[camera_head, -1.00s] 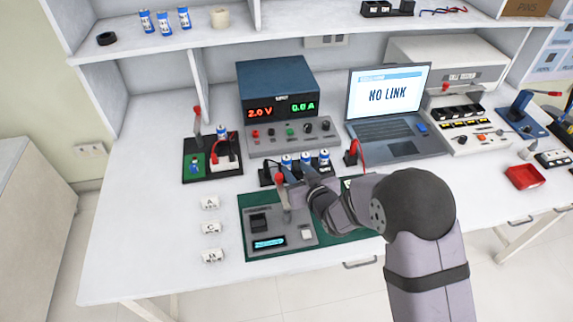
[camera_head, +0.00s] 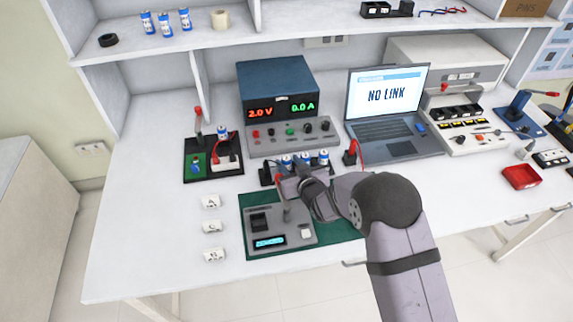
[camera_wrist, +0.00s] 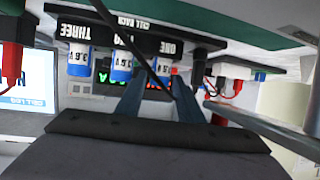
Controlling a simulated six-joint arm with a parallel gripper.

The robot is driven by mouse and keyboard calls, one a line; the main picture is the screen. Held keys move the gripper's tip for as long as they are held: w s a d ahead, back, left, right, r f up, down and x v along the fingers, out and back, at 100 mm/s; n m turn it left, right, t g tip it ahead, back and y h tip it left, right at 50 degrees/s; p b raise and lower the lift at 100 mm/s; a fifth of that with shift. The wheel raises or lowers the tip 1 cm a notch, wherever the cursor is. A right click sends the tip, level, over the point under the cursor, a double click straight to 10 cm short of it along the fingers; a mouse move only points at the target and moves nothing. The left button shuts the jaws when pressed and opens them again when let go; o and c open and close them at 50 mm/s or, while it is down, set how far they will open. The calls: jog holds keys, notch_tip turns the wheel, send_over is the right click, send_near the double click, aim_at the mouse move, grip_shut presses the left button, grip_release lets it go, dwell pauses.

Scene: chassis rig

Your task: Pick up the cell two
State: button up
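The black cell rack (camera_wrist: 190,46) stands at the middle of the bench, its labels upside down in the wrist view. Three blue and white cells stand in it; the middle one, cell two (camera_wrist: 122,66), is beside cell three (camera_wrist: 78,64). The cell by the ONE label (camera_wrist: 164,68) shows between my fingers' lines. In the head view the cells (camera_head: 323,158) show behind my wrist, partly hidden. My gripper (camera_wrist: 158,85) is open, its two fingers apart and pointing at the rack. It looks empty; whether a finger touches a cell I cannot tell.
A tester with a red-knobbed lever (camera_head: 278,226) stands on the green mat (camera_head: 340,228) in front of the rack. The power supply (camera_head: 278,90) and laptop (camera_head: 388,100) stand behind. White label cards (camera_head: 211,202) lie at left, with free bench around them.

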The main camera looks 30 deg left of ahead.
jog(key=shift+c, duration=0.3)
grip_shut()
jog(key=shift+r, duration=0.15)
notch_tip(320, 180, up, 10)
jog(key=b, duration=0.1)
jog(key=shift+b, duration=0.35)
